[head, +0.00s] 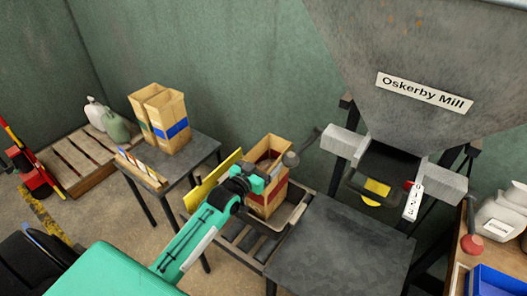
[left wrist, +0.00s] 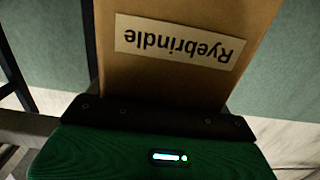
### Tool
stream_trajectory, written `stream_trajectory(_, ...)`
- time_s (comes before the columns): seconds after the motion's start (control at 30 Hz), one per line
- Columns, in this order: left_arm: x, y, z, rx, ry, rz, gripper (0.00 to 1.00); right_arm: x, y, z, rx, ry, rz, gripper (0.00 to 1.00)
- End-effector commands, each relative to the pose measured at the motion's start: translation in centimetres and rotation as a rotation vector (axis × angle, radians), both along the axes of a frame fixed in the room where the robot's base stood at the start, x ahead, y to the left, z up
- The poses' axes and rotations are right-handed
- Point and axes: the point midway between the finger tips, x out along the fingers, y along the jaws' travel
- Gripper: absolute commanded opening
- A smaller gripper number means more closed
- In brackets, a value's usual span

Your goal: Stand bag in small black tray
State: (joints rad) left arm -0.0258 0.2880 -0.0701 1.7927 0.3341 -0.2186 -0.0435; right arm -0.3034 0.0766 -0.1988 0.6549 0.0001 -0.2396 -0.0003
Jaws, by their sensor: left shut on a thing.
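A tall tan paper bag (head: 271,152) with an open top and a dark red band stands about upright in the middle of the head view. My left gripper (head: 256,183) is shut on its side. In the left wrist view the bag (left wrist: 190,70) fills the space beyond the gripper, and its label reads "Ryebrindle" upside down. The small black tray (head: 301,211) shows around the bag's lower end. The bag's base is partly hidden by my arm, so I cannot tell whether it rests on the tray's floor. My right gripper is not in view.
A grey hopper (head: 420,50) labelled "Oskerby Mill" stands to the right, with a bare dark table (head: 340,245) below it. A dark side table (head: 200,150) holds two tan bags (head: 160,118). A yellow bar (head: 212,180) and a grey ball-ended lever (head: 291,158) are close to the bag.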

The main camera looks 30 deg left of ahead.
Motion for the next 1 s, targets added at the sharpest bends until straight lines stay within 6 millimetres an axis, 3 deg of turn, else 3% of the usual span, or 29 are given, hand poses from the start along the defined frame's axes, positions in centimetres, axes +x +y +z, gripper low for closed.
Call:
stream_trajectory(0.17, 0.1, 0.0, -0.3, -0.001, -0.014, 0.000, 0.11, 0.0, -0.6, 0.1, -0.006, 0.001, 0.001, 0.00)
stream_trajectory(0.5, 0.1, 0.0, -3.7, 0.000, -0.013, 0.000, 0.11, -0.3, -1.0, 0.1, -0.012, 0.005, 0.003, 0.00)
stream_trajectory(0.93, 0.1, 0.0, -4.2, -0.001, -0.014, 0.000, 0.11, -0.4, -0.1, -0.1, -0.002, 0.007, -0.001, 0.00)
stream_trajectory(0.97, 0.0, 0.0, -4.8, 0.001, -0.001, 0.000, 0.88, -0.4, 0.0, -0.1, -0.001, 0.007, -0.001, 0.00)
stream_trajectory(1.0, 0.0, 0.0, -4.8, 0.000, -0.001, 0.000, 0.95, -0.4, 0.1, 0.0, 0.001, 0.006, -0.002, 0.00)
